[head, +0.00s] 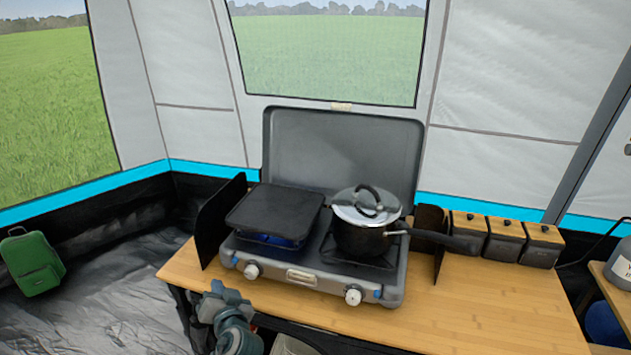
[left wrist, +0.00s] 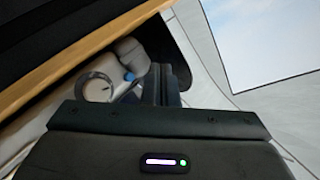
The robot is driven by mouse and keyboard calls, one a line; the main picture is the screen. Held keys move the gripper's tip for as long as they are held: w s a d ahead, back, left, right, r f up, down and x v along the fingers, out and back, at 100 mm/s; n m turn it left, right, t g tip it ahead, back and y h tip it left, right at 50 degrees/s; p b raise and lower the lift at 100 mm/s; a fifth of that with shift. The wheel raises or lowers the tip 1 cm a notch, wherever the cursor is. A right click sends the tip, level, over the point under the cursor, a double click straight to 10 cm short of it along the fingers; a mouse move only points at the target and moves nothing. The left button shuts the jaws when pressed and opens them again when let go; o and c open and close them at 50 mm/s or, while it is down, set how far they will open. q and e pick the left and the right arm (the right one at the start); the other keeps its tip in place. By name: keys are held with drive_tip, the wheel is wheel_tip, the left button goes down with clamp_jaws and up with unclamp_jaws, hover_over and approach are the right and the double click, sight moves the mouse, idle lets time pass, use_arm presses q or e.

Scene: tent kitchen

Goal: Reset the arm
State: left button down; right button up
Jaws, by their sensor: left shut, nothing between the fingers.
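My left gripper (head: 222,292) is at the front left edge of the wooden table (head: 480,325), in front of the stove. It is shut and holds nothing. In the left wrist view its closed fingers (left wrist: 166,85) point toward the stove's grey front, close to a knob (left wrist: 98,88). I cannot tell whether the fingers touch anything. My right gripper is not in view.
A camping stove (head: 325,284) with raised lid stands on the table. It bears a black griddle (head: 275,210) and a lidded pot (head: 360,238). Several black boxes (head: 505,240) stand at the right. The table's front right is clear.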

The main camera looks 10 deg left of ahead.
use_arm(q)
drive_tip(key=s+d+f+g+h, duration=0.1)
drive_tip(key=s+f+g+h, duration=0.55)
drive_tip(key=s, duration=0.85)
drive_tip(key=s+d+f+m+g+h, duration=0.15)
drive_tip(key=s+d, duration=0.25)
drive_tip(key=s, duration=0.4)
drive_tip(key=s+d+f+g+h, duration=0.1)
drive_tip(key=s+d+f+h, duration=0.15)
drive_tip(key=s, duration=0.55)
wheel_tip(320, 180, down, 28)
drive_tip(key=w+a+g, duration=0.1)
drive_tip(key=w+a, duration=0.1)
drive_tip(key=s+a+f+g, duration=0.1)
drive_tip(key=s+f, duration=1.8)
drive_tip(key=f, duration=0.2)
drive_tip(key=shift+s+a, duration=0.15)
